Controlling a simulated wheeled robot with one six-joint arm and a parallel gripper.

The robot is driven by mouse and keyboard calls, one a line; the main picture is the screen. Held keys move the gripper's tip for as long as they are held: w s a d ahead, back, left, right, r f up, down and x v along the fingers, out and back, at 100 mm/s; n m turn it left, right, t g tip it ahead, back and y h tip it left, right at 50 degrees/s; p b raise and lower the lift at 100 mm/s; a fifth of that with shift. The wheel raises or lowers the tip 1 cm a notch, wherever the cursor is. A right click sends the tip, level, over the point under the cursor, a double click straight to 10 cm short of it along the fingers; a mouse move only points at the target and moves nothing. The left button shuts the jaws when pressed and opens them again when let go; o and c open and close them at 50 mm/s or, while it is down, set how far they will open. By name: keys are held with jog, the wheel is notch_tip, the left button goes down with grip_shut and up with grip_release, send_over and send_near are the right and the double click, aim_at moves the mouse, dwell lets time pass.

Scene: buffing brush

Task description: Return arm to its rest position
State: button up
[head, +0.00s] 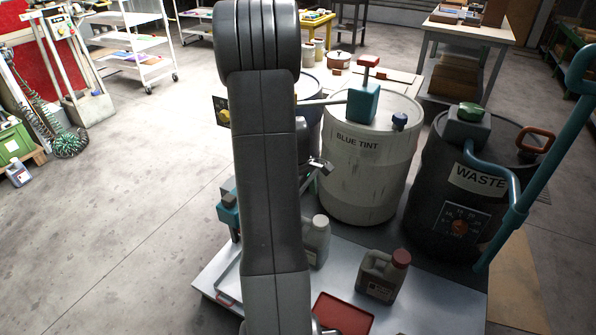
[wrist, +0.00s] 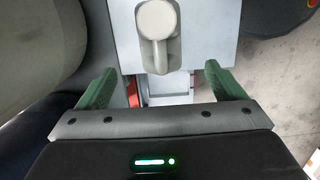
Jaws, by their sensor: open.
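My gripper (wrist: 161,70) shows in the wrist view with its two green fingers wide apart and nothing held between them. Beyond the fingers, a grey-white jug (wrist: 156,22) with a round pale cap is seen from above on a light surface. In the head view my arm runs upright through the middle of the picture and hides what is behind it.
A white cart top (head: 440,300) bears a grey jug with a red cap (head: 383,275) and a red tray (head: 342,315). Behind it stand a white "BLUE TINT" drum (head: 365,170) and a dark "WASTE" drum (head: 450,205) with teal pipes. The floor at left (head: 130,200) is clear.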

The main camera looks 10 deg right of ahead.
aim_at(309, 220)
jog(key=f, duration=0.4)
jog(key=d+f+b, duration=0.1)
jog(key=f, duration=0.2)
jog(key=s+f, duration=0.1)
jog(key=f, duration=0.3)
jog(key=shift+d+f+b, duration=0.25)
jog(key=shift+f+b, duration=0.1)
jog(key=shift+r, duration=0.3)
jog(key=shift+r+p, duration=0.3)
jog(key=shift+r, duration=1)
